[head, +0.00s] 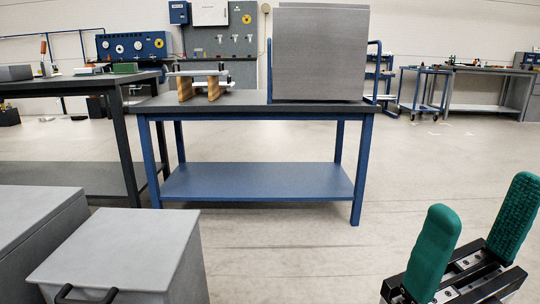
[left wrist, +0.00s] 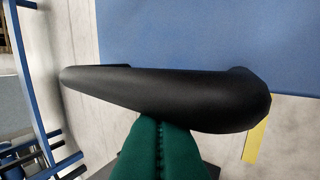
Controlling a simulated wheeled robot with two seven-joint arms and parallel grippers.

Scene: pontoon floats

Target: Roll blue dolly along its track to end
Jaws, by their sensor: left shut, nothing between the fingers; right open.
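A broad blue surface (left wrist: 220,30) fills the top right of the left wrist view; it may be the blue dolly, but I cannot tell for sure. A thick black rounded bar (left wrist: 165,92) crosses in front of it. My left gripper (left wrist: 162,122) is shut and empty, its green fingers right at the bar's lower edge; whether they touch it I cannot tell. It does not show in the head view. My right gripper (head: 479,195) is open and empty at the head view's lower right.
A blue bench (head: 255,183) ahead carries a large grey box (head: 318,52) and a small stand with wooden legs (head: 198,85). Grey cases (head: 130,245) stand at lower left beside a dark table (head: 60,85). A yellow strip (left wrist: 256,140) lies on the floor. Floor right of the bench is clear.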

